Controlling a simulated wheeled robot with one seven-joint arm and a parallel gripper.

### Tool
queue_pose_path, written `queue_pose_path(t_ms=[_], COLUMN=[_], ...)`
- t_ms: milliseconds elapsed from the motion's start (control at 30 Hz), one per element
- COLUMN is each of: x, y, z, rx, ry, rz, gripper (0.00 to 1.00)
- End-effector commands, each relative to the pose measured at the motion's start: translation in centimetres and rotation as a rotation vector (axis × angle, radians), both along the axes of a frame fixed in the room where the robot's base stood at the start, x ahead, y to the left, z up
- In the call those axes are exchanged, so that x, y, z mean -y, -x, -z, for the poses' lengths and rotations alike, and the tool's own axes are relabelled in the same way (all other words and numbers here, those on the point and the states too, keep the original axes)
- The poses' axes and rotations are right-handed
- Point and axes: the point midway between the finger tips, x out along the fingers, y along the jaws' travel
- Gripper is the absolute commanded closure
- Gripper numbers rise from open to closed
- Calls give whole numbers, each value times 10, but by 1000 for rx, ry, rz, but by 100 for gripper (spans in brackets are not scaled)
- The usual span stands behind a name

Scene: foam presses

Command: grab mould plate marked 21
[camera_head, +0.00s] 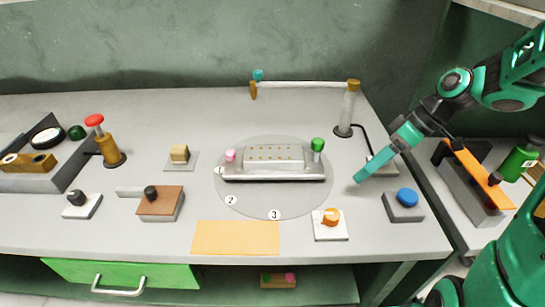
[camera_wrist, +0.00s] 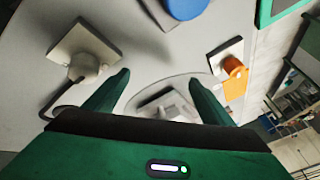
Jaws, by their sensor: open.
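No number 21 can be read in either view, so I cannot tell which piece is the mould plate marked 21. A long silver block (camera_head: 272,172) with rows of gold dots on its raised part lies on a grey round disc (camera_head: 245,205) marked 1, 2 and 3. A pink knob (camera_head: 230,155) stands at its left end and a green knob (camera_head: 318,145) at its right end. My gripper (camera_head: 360,178) is to the right of the disc, apart from the block. In the wrist view my gripper (camera_wrist: 157,88) is open, with nothing visibly held between its fingers.
An orange knob (camera_head: 331,217) on a white base and a blue button (camera_head: 407,197) stand near the front right. A pole (camera_head: 347,108) with a crossbar rises behind the disc. An orange mat (camera_head: 235,238) lies in front. A small brown block (camera_head: 278,281) is on the lower shelf.

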Motion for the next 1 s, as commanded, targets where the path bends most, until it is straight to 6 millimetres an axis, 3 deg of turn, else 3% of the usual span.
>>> queue_pose_path(t_ms=[200,400,633,1000], x=[-52,-76,-87,-131], y=[-40,-59,-65,-66], z=[-4,-23,-33,-16], rx=[238,452,551,556], ry=[-297,-498,-582,-585], rz=[-322,-473,-522,-526], gripper=[23,23,23,23])
